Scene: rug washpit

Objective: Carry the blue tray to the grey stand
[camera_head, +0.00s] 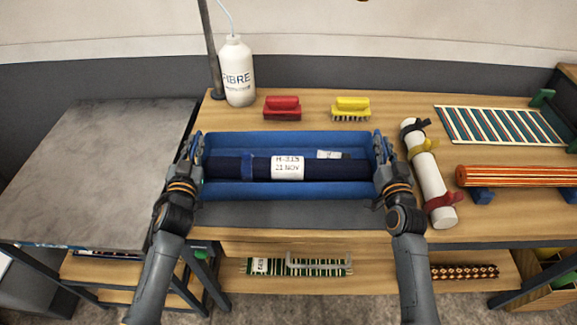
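The blue tray (290,190) is a long open trough at the middle of the wooden table. A dark navy roll (225,167) with a white label marked "21 NOV" lies lengthwise in it. My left gripper (192,150) is at the tray's left end wall and my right gripper (380,152) is at its right end wall. Both seem to touch the tray; their fingertips are partly hidden, so I cannot tell if they are shut on it. The grey stand (105,165) appears to be the flat, bare grey-topped surface at the left.
A white bottle (238,75), a red brush (282,107) and a yellow brush (351,108) stand behind the tray. A strapped white roll (428,175) lies close to my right gripper. A striped rug (500,124) and an orange roll (520,176) are further right. A pole (211,50) rises behind.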

